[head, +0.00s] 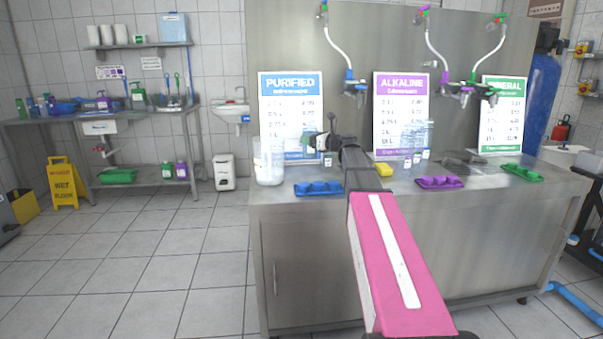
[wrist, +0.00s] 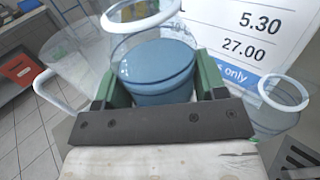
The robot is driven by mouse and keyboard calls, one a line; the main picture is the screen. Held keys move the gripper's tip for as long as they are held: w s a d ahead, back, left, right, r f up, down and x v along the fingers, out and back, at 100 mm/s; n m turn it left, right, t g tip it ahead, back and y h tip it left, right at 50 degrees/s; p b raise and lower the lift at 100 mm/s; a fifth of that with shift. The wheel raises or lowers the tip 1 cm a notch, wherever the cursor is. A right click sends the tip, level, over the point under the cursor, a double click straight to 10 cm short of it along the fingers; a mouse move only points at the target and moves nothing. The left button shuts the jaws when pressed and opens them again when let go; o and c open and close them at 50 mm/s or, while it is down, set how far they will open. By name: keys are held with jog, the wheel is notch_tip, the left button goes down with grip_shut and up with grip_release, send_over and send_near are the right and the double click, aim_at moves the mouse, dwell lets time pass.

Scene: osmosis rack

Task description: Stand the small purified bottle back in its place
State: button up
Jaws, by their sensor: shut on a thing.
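My gripper (wrist: 158,84) has its green-lined fingers closed on both sides of a clear bottle with a blue disc-like part (wrist: 157,66) and a white ring, in the wrist view. In the head view my gripper (head: 321,143) is above the steel counter, in front of the blue PURIFIED sign (head: 291,84). The held bottle is hard to make out there against the sign. A blue tray with recesses (head: 318,188) lies at the counter's front edge, below and near my gripper. I cannot tell whether the bottle touches anything beneath it.
A large clear jug (head: 268,164) stands left of my gripper. A small green-labelled bottle (head: 328,160) stands close by. A blue tap (head: 355,86) hangs above.

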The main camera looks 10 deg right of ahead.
notch_tip(320, 180, down, 9)
dwell(0.5)
jog(key=shift+f, duration=0.15)
jog(key=o, duration=1.2)
jog(key=shift+s+d, duration=0.15)
jog(key=shift+s, duration=0.05)
jog(key=v, duration=1.1)
jog(key=shift+s+d, duration=0.2)
